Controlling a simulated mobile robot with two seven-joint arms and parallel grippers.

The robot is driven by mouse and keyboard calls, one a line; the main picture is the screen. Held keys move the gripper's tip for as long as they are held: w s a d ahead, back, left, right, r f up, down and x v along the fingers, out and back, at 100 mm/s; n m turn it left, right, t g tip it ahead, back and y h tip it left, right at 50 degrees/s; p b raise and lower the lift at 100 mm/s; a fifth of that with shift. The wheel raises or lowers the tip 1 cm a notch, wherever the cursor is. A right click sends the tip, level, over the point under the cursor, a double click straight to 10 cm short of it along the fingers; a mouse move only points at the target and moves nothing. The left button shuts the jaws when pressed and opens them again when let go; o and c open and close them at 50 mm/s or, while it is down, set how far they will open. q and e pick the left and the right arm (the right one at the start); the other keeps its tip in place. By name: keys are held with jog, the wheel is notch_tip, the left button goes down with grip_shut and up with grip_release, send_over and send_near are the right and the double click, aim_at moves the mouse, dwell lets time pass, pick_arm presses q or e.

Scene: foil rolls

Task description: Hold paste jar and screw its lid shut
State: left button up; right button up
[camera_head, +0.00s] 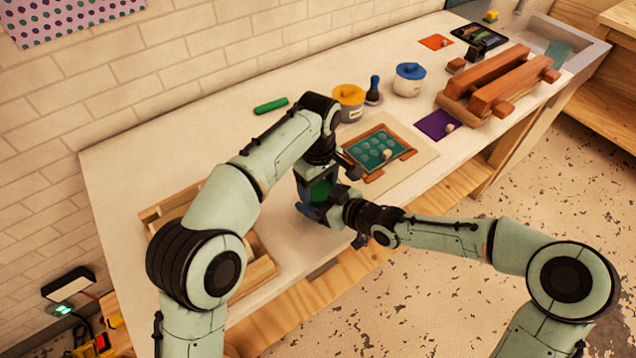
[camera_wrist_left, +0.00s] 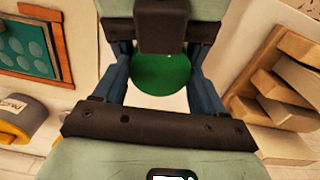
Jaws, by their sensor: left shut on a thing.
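A round green lid (camera_head: 320,190) shows between the grippers above the front of the worktable. My left gripper (camera_head: 318,185) reaches down from above and is shut on it. In the left wrist view the green lid (camera_wrist_left: 163,78) lies between the two blue fingers. My right gripper (camera_head: 326,209) comes in from the right, low and close beside the left one. Its fingertips are mostly covered, so I cannot tell whether it is open or shut. The paste jar's body is hidden by the grippers, and I cannot tell how the lid sits on it.
A wooden tray (camera_head: 262,270) lies left behind my left arm. A green-topped board (camera_head: 375,150) lies to the right. A green stick (camera_head: 271,106) lies near the wall.

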pick_arm(q)
jog(key=shift+a+f, duration=0.15)
jog(key=shift+f, duration=0.45)
pick_arm(e)
jog(key=shift+s+a+r, duration=0.1)
jog(key=shift+a, duration=0.05)
pick_arm(q)
jog(key=o, duration=0.7)
jog(key=shift+a, duration=0.1)
pick_arm(e)
jog(key=shift+r, duration=0.1)
pick_arm(q)
jog(key=shift+d+r, duration=0.2)
jog(key=shift+r, duration=2.05)
jog(key=shift+c, duration=0.4)
